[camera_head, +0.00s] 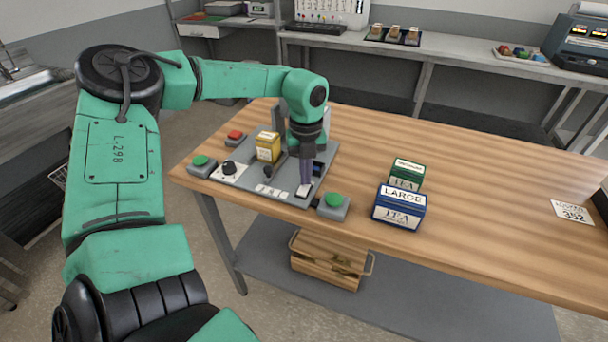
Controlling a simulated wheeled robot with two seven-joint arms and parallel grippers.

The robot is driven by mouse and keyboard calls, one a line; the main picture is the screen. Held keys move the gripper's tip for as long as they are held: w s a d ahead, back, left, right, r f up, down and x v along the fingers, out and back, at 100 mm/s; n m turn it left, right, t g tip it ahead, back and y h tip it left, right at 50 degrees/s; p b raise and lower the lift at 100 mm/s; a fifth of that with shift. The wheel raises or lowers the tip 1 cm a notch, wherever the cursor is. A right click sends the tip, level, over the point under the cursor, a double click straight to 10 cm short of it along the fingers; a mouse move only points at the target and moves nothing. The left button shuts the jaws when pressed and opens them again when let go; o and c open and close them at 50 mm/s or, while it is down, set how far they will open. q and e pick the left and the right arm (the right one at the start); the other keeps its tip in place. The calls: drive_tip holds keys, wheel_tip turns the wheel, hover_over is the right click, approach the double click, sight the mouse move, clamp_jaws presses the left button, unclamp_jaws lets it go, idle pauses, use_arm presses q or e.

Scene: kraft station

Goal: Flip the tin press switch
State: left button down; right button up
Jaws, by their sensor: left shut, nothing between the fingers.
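The tin press (240,183) is a grey plate on the wooden table, with a yellow tin (267,147) standing on it. A black knob on a white plate (229,171) sits at its left. A small white switch plate (304,190) sits near its front right corner. My left gripper (305,182) points down right over that switch plate, shut and empty. Its fingertips hide part of the switch, and I cannot tell whether they touch it. My right gripper is not in view.
Green buttons on grey boxes stand at the press's left (201,165) and right (334,205); a red button (235,137) stands behind. A blue tea box (399,209) and a green one (407,174) stand to the right. The table's right part is mostly clear.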

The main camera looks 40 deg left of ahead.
use_arm(q)
drive_tip(key=shift+f+b, duration=0.3)
drive_tip(key=shift+f, duration=0.05)
drive_tip(key=shift+r+p, duration=1.85)
drive_tip(key=shift+r, duration=1.75)
